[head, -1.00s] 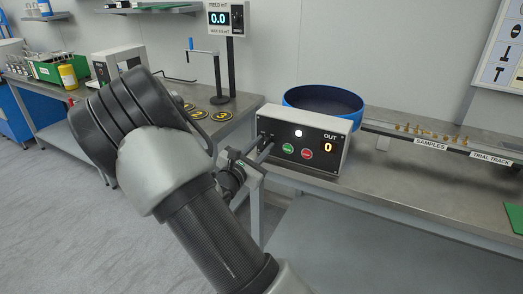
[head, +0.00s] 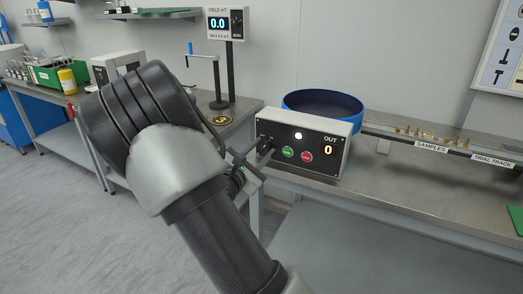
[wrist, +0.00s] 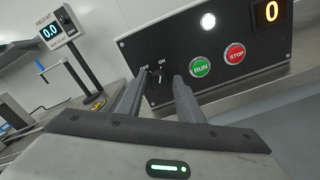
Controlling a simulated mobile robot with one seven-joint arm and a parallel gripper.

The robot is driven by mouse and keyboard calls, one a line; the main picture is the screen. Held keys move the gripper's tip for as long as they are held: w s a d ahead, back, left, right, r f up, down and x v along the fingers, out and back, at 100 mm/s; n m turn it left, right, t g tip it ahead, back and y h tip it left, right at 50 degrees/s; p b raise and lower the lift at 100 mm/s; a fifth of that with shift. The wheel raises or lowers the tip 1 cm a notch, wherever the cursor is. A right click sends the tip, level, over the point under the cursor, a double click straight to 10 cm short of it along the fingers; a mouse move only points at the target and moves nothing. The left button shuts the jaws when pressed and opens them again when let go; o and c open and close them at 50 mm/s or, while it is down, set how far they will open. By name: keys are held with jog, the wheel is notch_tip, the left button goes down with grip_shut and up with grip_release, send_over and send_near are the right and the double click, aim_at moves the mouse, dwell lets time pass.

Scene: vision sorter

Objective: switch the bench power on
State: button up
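The control box (head: 318,150) stands on the bench with a black front panel. It has a lit white lamp, a green RUN button (wrist: 200,66), a red STOP button (wrist: 235,53) and a display reading 0. A small black knob (wrist: 158,82) marked OFF and ON is at the panel's left; I cannot tell surely which mark it points to. My gripper (head: 264,150) is at the panel's left end. In the wrist view my gripper (wrist: 160,80) is open, with the knob showing between its two fingertips. Whether the fingers touch the knob cannot be told.
A blue round bowl (head: 322,103) sits behind the box. A track with small brass pieces (head: 428,134) runs right. A field meter (head: 226,22) reading 0.0 stands on a post at the left.

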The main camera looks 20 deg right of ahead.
jog(key=shift+o, duration=0.3)
jog(key=shift+s+a, duration=0.1)
jog(key=shift+a, duration=0.15)
jog(key=p+v, duration=0.2)
jog(key=v, duration=1.5)
jog(key=shift+p, duration=0.4)
jog(key=shift+s+d, duration=0.1)
jog(key=shift+d, duration=0.05)
jog(key=s+d+r+m+g, duration=0.2)
jog(key=s+d+m+g, duration=0.3)
jog(key=d, duration=0.1)
jog(key=s+a+r+m+g+y, duration=0.2)
jog(key=s+m+g+y, duration=0.3)
jog(key=s+m+y, duration=0.7)
jog(key=s+a+r+m+t+y, duration=0.2)
jog(key=s+a+r+t, duration=0.1)
jog(key=a+r+t, duration=0.3)
notch_tip(320, 180, up, 23)
jog(key=a+g+p, duration=0.1)
jog(key=p, duration=2.1)
jog(key=shift+a, duration=0.2)
